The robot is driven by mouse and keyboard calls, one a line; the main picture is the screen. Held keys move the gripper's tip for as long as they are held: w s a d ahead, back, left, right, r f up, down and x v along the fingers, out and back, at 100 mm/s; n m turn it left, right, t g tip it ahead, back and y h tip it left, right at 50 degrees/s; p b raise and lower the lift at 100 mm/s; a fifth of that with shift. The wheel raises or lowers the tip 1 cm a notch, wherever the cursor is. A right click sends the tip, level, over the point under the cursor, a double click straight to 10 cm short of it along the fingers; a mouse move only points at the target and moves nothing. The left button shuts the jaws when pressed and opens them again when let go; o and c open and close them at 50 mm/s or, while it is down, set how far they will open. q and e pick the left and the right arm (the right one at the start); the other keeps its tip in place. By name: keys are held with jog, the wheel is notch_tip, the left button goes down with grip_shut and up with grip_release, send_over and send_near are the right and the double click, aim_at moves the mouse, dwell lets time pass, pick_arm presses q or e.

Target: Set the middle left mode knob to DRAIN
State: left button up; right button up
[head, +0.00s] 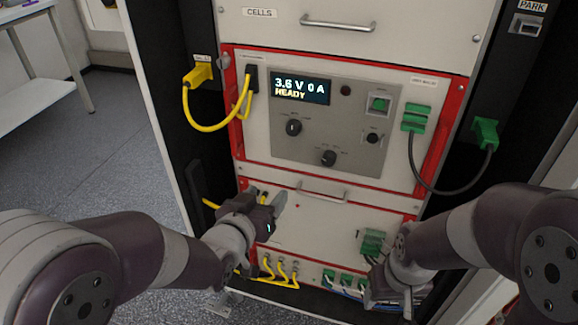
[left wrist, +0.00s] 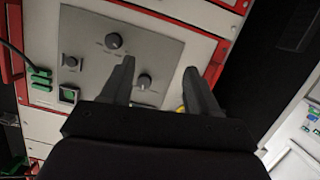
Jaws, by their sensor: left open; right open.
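A grey control panel (head: 330,122) carries two black knobs. The left knob (head: 293,127) sits below the display and shows in the left wrist view (left wrist: 145,81) between my fingers. The other knob (head: 328,157) is lower and further right; the wrist view shows it too (left wrist: 114,41). The knobs' labels and exact pointer settings are too small to read. My left gripper (head: 268,200) is open and empty, below and left of the panel, apart from both knobs; its two fingers show in the wrist view (left wrist: 158,72). My right gripper (head: 385,285) is low at the right, partly hidden by its arm.
A green button (head: 379,104) and small black control (head: 372,138) are at the panel's right. A yellow cable (head: 207,128) loops at left, a black cable (head: 428,182) at right. A drawer handle (head: 322,190) lies below.

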aim_at(292, 131)
pick_arm(q)
notch_tip(292, 131, up, 6)
jog(key=w+r+t+h, duration=0.1)
jog(key=w+t, duration=0.1)
jog(key=t, duration=0.1)
jog(key=x, duration=0.4)
jog(key=b+x, duration=0.1)
jog(key=x, duration=0.3)
jog(key=d+x, duration=0.1)
jog(key=x, duration=0.3)
jog(key=shift+s+f, duration=0.2)
jog(key=shift+f, duration=0.1)
pick_arm(e)
jog(key=shift+f, duration=0.3)
pick_arm(q)
jog(key=c, duration=1)
